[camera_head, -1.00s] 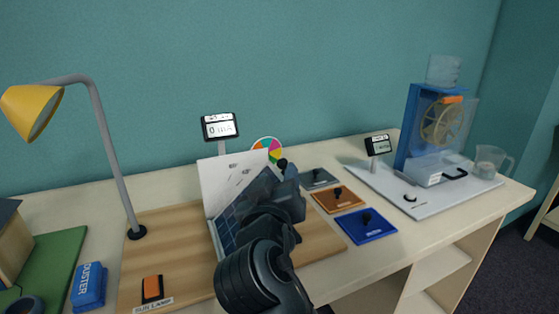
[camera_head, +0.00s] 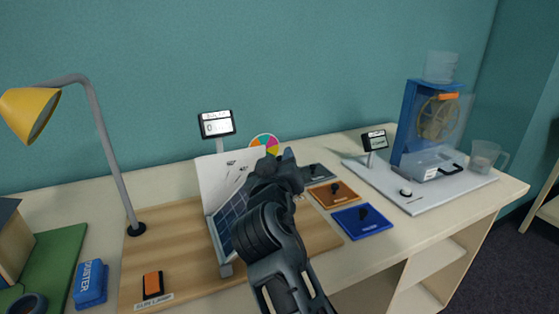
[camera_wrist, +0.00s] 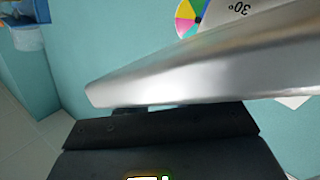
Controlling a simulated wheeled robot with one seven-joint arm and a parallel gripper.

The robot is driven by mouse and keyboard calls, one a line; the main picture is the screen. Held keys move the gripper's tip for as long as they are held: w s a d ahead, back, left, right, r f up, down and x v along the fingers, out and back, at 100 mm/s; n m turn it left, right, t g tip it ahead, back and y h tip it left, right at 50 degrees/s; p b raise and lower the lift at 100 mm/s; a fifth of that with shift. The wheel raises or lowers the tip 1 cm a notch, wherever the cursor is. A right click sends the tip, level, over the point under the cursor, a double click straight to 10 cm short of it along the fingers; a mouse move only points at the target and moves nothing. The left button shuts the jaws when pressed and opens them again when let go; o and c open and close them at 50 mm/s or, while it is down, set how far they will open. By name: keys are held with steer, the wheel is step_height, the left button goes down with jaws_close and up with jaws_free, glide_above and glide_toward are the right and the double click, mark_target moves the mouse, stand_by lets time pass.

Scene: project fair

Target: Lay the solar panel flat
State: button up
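The solar panel (camera_head: 228,233), dark blue cells in a silver frame, stands tilted on a wooden board (camera_head: 180,240), in front of a white angle plate (camera_head: 213,183). My arm hides its right part in the head view. My gripper (camera_head: 284,163) is at the panel's upper right side. In the wrist view, a broad silver edge of the panel (camera_wrist: 200,68) crosses close in front of the dark gripper body. The fingertips are not clear, so I cannot tell whether they touch or grip the frame. A meter (camera_head: 215,124) stands behind the panel.
A yellow lamp (camera_head: 30,110) stands left, with its orange switch (camera_head: 152,284) and a blue duster (camera_head: 90,284) in front. A colour wheel (camera_head: 264,143) is behind my gripper. Brown (camera_head: 333,194) and blue (camera_head: 364,220) plates lie right, before a water-wheel rig (camera_head: 430,130).

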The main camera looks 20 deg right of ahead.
jaws_close()
steer(key=shift+f, duration=0.1)
steer(key=shift+d+f, duration=0.3)
steer(key=d+f+m+b, duration=0.1)
steer(key=f, duration=0.2)
steer(key=d+f+m+g+y+b, duration=0.1)
steer(key=d+f+m+b, duration=0.1)
steer(key=f, duration=0.1)
steer(key=d+f+m+g+y+b, duration=0.1)
steer(key=d+f, duration=0.1)
steer(key=f, duration=0.1)
steer(key=shift+d+m, duration=0.25)
steer(key=shift+m, duration=0.05)
steer(key=shift+d+f+m+y+b, duration=0.15)
steer(key=shift+f+y+b, duration=0.1)
steer(key=shift+f, duration=0.2)
steer(key=shift+d+f+m+y+b, duration=0.1)
steer(key=shift+f+m+y+b, duration=0.1)
steer(key=shift+f, duration=0.25)
steer(key=shift+o, duration=1.6)
jaws_free()
